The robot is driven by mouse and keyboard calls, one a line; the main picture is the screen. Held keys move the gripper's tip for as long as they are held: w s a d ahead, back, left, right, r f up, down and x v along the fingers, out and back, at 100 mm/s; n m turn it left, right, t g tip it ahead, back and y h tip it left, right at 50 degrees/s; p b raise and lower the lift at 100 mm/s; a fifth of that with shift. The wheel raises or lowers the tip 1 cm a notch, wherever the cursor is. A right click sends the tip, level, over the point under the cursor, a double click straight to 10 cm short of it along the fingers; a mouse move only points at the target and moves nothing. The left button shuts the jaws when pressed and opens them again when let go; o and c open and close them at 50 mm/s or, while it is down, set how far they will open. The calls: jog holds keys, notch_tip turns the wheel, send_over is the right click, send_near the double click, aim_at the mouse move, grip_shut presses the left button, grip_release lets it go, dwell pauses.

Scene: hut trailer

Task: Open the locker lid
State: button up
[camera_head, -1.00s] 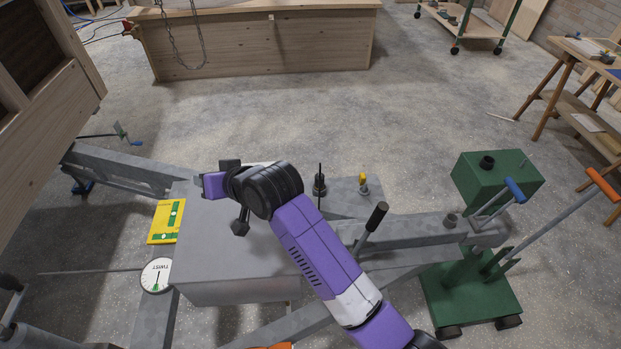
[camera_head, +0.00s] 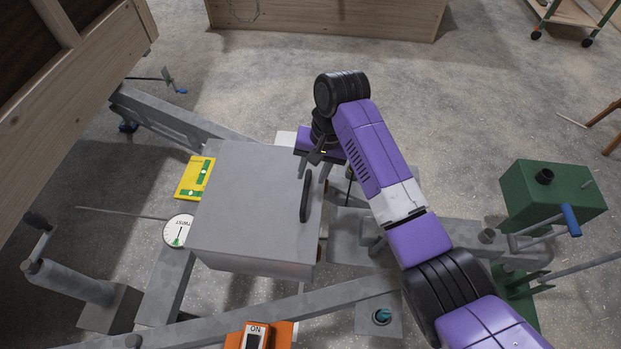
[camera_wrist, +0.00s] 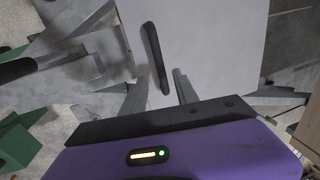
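The locker is a grey metal box with a flat lid (camera_head: 245,200) in the middle of the head view. The lid looks closed. A black bar handle (camera_head: 305,196) lies along its right side. It also shows in the wrist view as a black bar (camera_wrist: 154,50) on the pale lid (camera_wrist: 215,40). My gripper (camera_head: 316,158) is at the lid's far right corner, just beyond the handle's far end. In the wrist view my gripper (camera_wrist: 161,76) has its two fingers apart, with one handle end appearing between them. Contact cannot be told.
A yellow level plate (camera_head: 194,178) and a round TWIST dial (camera_head: 178,231) sit left of the locker. An orange ON switch (camera_head: 257,337) is in front. A green tank (camera_head: 550,195) stands at the right. Grey trailer beams surround the box. Open floor lies beyond.

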aim_at(307, 185)
jog(key=shift+a+f, duration=0.25)
jog(key=shift+f, duration=0.85)
jog(key=shift+a+f, duration=0.25)
jog(key=shift+f, duration=0.85)
jog(key=shift+c, duration=0.3)
grip_shut()
